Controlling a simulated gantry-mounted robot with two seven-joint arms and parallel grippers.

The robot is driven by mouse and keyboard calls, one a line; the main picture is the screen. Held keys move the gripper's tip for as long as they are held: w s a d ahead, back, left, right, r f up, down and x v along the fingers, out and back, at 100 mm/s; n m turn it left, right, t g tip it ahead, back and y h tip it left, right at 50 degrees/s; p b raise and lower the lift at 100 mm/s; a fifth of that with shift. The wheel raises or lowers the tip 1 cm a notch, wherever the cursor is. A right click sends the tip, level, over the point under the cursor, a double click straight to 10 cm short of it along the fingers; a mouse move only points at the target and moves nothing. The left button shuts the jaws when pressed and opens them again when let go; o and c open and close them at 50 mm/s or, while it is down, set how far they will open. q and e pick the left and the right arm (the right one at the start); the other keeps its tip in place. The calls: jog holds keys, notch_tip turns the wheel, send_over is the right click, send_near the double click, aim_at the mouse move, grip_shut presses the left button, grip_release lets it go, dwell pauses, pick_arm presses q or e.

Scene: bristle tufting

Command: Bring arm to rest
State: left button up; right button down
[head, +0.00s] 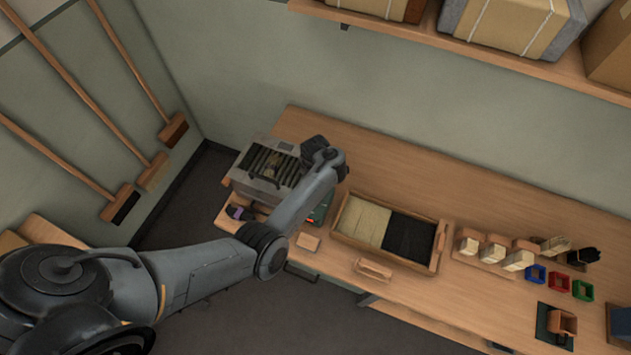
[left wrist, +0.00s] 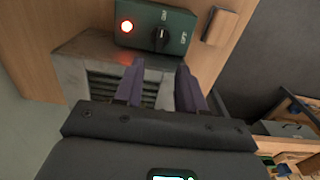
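My left arm comes in from the left in the head view and bends over the left end of the bench. My left gripper (left wrist: 158,78) shows in the left wrist view with two purple fingers apart and nothing between them. Beyond the fingers is a grey metal machine (left wrist: 85,52) with dark slats; in the head view the machine (head: 262,186) stands at the bench's left end, partly behind my arm. A green control box (left wrist: 182,28) with a lit red lamp (left wrist: 126,27) and a black knob (left wrist: 160,38) sits beside it. My right gripper is not in view.
A wooden tray (head: 437,247) holds pale and black bristles mid-bench. Brush blocks (head: 519,261) and small coloured bins (head: 559,283) stand to its right. A shelf (head: 470,48) with boxes hangs above. Brooms (head: 95,92) hang on the left wall. The bench (head: 420,180) behind the tray is clear.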

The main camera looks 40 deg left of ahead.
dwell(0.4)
pick_arm(q)
jog(key=s+a+r+m+t+y+p, duration=0.1)
jog(key=s+r+m+t+p, duration=0.3)
jog(key=s+m, duration=0.6)
jog(key=s+d+r+m+h, duration=0.1)
jog(key=s+d+r+m, duration=1.1)
jog(key=s+r+m, duration=0.1)
jog(key=shift+s+d+r+m, duration=0.15)
jog(key=shift+s+r+m, duration=0.35)
jog(key=shift+s, duration=0.65)
